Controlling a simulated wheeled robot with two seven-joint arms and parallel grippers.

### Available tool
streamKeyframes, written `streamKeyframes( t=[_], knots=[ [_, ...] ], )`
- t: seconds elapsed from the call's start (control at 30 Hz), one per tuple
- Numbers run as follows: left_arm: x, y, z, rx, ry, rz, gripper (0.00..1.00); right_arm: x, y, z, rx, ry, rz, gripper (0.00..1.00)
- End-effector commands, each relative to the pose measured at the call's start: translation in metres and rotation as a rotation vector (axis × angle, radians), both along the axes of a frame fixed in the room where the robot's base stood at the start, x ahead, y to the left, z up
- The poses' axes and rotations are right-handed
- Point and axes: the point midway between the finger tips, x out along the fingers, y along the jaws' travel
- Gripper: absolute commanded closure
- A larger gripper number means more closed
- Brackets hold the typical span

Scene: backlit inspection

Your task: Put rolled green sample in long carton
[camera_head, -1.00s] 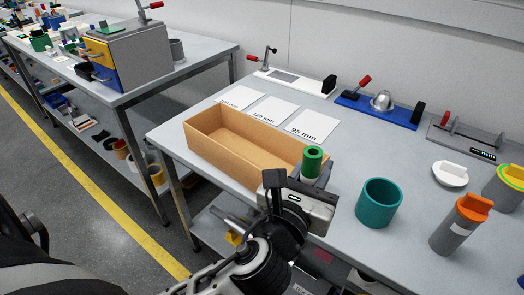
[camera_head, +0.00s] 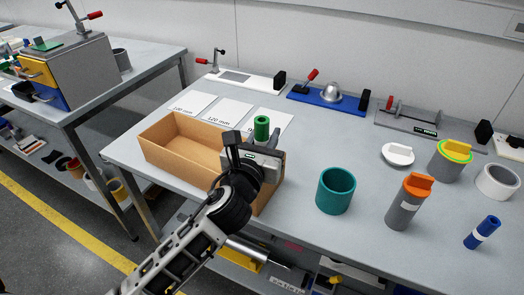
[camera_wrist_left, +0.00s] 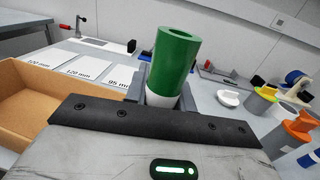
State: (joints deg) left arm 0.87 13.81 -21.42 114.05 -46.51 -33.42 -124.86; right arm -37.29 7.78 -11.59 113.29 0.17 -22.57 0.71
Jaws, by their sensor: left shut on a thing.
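The rolled green sample (camera_head: 261,127) is a green tube with a white lower part, held upright by my left gripper (camera_head: 262,146). It also shows large in the left wrist view (camera_wrist_left: 174,62), its hollow top up. My left gripper is shut on it, at the right end of the long carton. The long carton (camera_head: 165,145) is an open brown box on the table, its right end hidden behind my gripper and arm. In the left wrist view the carton (camera_wrist_left: 22,110) is at the left edge, and the sample is to the right of it. My right gripper is not in view.
A teal cup (camera_head: 335,190), a grey cylinder with an orange cap (camera_head: 408,203) and a blue roll (camera_head: 482,233) stand to the right. Labelled white cards (camera_head: 231,111) and fixtures, including a blue one (camera_head: 330,100), lie behind. The table is clear between the cards and the teal cup.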

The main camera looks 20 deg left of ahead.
Motion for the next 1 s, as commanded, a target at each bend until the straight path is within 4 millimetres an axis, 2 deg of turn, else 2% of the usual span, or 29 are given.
streamKeyframes(
  t=[0.17,0.4,0.7,1.0],
  knots=[
    [0.006,0.006,-0.012,0.0,0.0,0.001,1.0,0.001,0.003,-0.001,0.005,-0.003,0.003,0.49],
    [0.009,0.009,-0.045,-0.003,0.002,0.001,1.0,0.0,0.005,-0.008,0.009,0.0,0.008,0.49],
    [0.009,0.009,-0.046,0.0,0.0,-0.001,1.0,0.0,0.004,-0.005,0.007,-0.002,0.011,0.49],
    [0.009,0.009,-0.056,0.001,0.0,-0.001,1.0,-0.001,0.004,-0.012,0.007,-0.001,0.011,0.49]
  ],
)
